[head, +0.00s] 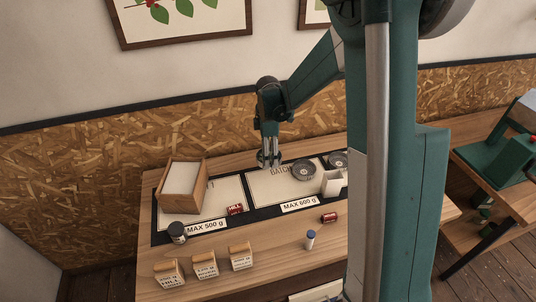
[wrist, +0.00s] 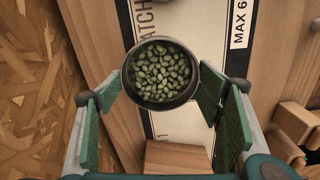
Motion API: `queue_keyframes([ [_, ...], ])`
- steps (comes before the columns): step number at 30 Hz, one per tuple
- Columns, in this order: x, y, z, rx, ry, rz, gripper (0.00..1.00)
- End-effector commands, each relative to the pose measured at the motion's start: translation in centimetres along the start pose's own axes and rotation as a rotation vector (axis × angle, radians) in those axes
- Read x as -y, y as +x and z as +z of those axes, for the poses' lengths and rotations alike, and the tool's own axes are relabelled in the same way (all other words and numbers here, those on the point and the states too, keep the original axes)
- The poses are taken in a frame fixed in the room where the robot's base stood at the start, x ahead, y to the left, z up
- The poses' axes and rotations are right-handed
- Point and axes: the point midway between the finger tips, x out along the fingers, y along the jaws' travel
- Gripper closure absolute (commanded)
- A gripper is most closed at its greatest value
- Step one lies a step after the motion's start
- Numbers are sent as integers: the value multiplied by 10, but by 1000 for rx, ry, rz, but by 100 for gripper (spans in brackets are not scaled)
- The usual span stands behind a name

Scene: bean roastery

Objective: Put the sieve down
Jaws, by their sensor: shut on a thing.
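My gripper (head: 268,160) hangs over the back of the table, near the rear edge of the mat marked MAX 600 g (head: 262,191). In the wrist view, its green finger pads are on both sides of a round, dark-walled vessel (wrist: 193,92) full of green beans, which I take to be the sieve. The gripper is shut on it and it looks about level. Its base is hidden, so I cannot tell whether it has mesh. In the head view it is too small to make out clearly. It appears to be above the surface, but the gap is unclear.
Two dark round dishes (head: 303,169) and a white open box (head: 333,184) are on the right of the mat. Red cans (head: 235,210), a dark jar (head: 177,232), a blue-capped bottle (head: 310,240) and wooden label blocks (head: 205,265) are nearer the front.

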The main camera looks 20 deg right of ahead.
Motion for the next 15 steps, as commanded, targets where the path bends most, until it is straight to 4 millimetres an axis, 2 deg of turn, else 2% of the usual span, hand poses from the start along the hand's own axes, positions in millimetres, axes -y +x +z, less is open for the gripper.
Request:
queue_keyframes([
  [10, 0, 0, 1, 0, 0, 0, 49],
  [15, -4, 0, 9, 0, 3, 0, 49],
])
